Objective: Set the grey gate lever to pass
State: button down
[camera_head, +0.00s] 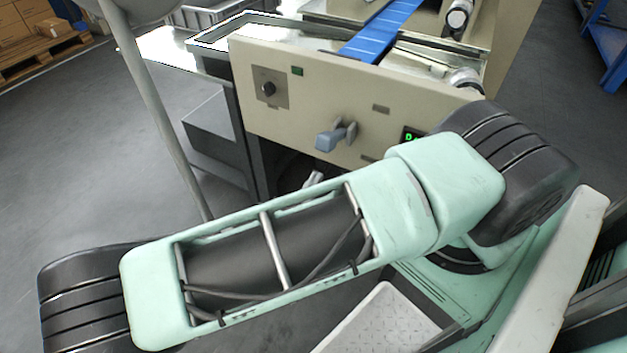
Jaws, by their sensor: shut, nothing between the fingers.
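The grey gate lever (331,139) shows in the head view on the beige front panel (340,95) of the wrapper. Its blue-grey handle sticks out toward me and points left and slightly down from its pivot. A small label plate (381,109) sits to the upper right of the lever and another lies partly hidden to its lower right. Their writing is too small to read. My pale green arm crosses in front, below the lever. I cannot make out my gripper. A small pale piece shows just above the arm, below the lever, and I cannot tell what it is.
A dark knob (268,89) and a green button (297,71) sit left on the panel. A green-lit display (411,136) is partly hidden by my arm. A blue strip (385,30) runs over the machine top. A grey post (160,110) stands left. Floor is open farther left.

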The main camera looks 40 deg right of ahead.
jog(key=v, duration=0.9)
jog(key=shift+s+a+r, duration=0.2)
jog(key=shift+a+r, duration=0.1)
jog(key=shift+r, duration=0.05)
jog(key=s+a+r+m+g+y, duration=0.3)
jog(key=r+m+g+y, duration=0.35)
jog(key=y, duration=0.25)
jog(key=s+a+r+m+g+y, duration=0.4)
jog(key=r+m+g+y, duration=0.1)
jog(key=r+y, duration=0.25)
notch_tip(320, 180, up, 24)
jog(key=m+t+y+p, duration=0.2)
jog(key=t+y+p, duration=0.2)
jog(key=p, duration=1.3)
jog(key=shift+w+a+r+m+y, duration=0.2)
jog(key=shift+w+a+m+y, duration=0.2)
jog(key=shift+y, duration=0.55)
